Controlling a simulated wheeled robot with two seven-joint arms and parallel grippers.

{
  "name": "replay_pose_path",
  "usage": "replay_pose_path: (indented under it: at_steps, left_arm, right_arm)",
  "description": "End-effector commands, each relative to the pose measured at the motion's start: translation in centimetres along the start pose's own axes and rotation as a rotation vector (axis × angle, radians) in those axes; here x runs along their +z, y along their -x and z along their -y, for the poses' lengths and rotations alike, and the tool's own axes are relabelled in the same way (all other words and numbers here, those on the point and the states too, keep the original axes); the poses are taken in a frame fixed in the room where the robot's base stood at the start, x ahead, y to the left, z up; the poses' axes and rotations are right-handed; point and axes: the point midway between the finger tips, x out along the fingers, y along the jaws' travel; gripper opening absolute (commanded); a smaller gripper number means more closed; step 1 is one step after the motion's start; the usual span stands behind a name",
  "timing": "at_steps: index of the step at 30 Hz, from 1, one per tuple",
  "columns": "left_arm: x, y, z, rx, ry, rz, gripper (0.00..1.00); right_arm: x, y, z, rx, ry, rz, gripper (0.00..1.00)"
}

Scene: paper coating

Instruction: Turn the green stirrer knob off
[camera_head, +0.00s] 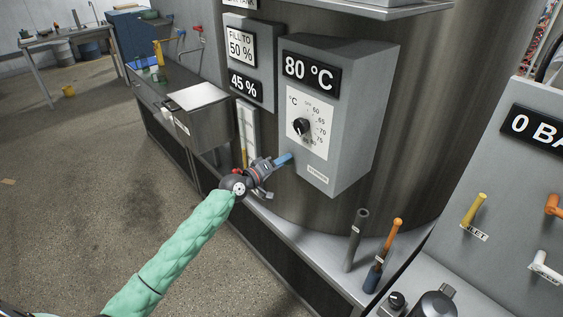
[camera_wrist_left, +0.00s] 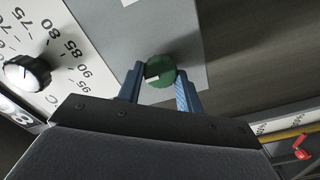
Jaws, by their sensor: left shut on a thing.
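The green stirrer knob (camera_wrist_left: 161,69) is round with a pale mark on its face. My right gripper is not in view.
The black temperature dial (camera_head: 301,126) is on the box's front, under an 80 °C display (camera_head: 310,72). A lidded metal bin (camera_head: 203,112) stands left of the box. Grey and orange-topped rods (camera_head: 356,240) stand at lower right.

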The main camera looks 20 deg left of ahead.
Motion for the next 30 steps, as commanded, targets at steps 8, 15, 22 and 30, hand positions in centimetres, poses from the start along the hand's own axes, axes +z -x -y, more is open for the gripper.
replay_pose_path:
  at_steps: [8,15,22,30]
  left_arm:
    - [0.01,0.02,0.09,-0.001,0.015,0.0,0.13]
    - [-0.01,0.02,0.09,-0.001,0.014,0.0,0.41]
    - [-0.01,0.01,0.06,-0.001,0.013,0.0,0.57]
    - [0.09,0.83,0.29,-0.001,0.013,-0.001,0.57]
  right_arm:
    - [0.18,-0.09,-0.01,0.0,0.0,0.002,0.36]
    - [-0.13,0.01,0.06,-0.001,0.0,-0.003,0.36]
    - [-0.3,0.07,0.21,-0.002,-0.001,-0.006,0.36]
    - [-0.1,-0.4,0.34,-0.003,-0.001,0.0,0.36]
